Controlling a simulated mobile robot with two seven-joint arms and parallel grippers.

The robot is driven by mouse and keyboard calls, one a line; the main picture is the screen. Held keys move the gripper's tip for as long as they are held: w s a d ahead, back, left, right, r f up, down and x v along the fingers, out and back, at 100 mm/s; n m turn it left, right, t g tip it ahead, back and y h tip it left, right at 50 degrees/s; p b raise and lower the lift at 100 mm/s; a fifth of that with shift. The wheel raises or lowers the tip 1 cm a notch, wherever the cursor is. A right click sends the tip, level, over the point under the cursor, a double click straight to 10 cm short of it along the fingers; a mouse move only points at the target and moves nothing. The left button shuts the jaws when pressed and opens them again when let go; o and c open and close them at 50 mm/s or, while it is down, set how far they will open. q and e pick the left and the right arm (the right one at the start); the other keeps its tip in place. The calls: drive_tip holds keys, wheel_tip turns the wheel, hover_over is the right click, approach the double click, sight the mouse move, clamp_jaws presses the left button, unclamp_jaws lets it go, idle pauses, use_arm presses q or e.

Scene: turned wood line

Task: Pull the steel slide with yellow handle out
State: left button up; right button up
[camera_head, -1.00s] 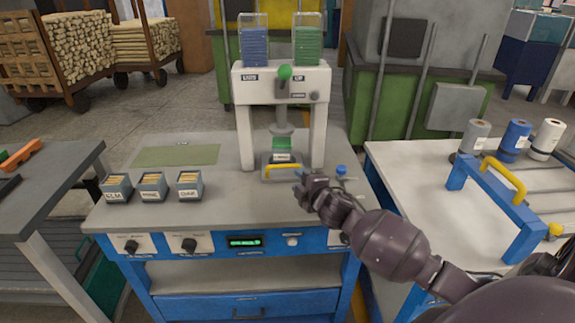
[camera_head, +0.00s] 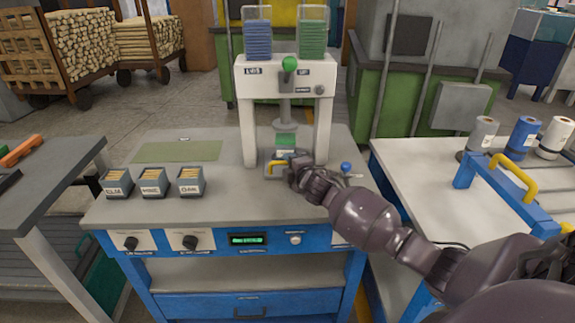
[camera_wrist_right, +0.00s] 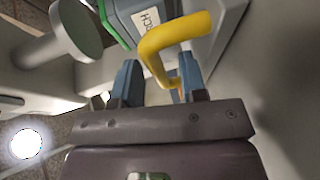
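The steel slide (camera_head: 275,172) sits at the foot of the white press, under its ram. Its yellow handle (camera_head: 276,164) faces the front of the bench and is partly hidden by my right gripper (camera_head: 292,172). In the right wrist view the yellow handle (camera_wrist_right: 172,42) runs down between the two blue-grey fingers of the right gripper (camera_wrist_right: 157,85). The fingers stand apart, with a gap on at least the left side of the handle. A green piece (camera_head: 286,139) lies on the slide's labelled block. My left gripper is not in view.
The press frame (camera_head: 248,125) stands around the slide, with posts on both sides. Three small labelled bins (camera_head: 191,183) stand at the left of the bench. A blue knob (camera_head: 346,167) is just right of my gripper. The bench front (camera_head: 250,210) is clear.

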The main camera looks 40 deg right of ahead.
drive_tip(key=shift+w+f, duration=0.1)
drive_tip(key=shift+w, duration=0.5)
drive_tip(key=shift+c, duration=0.3)
clamp_jaws()
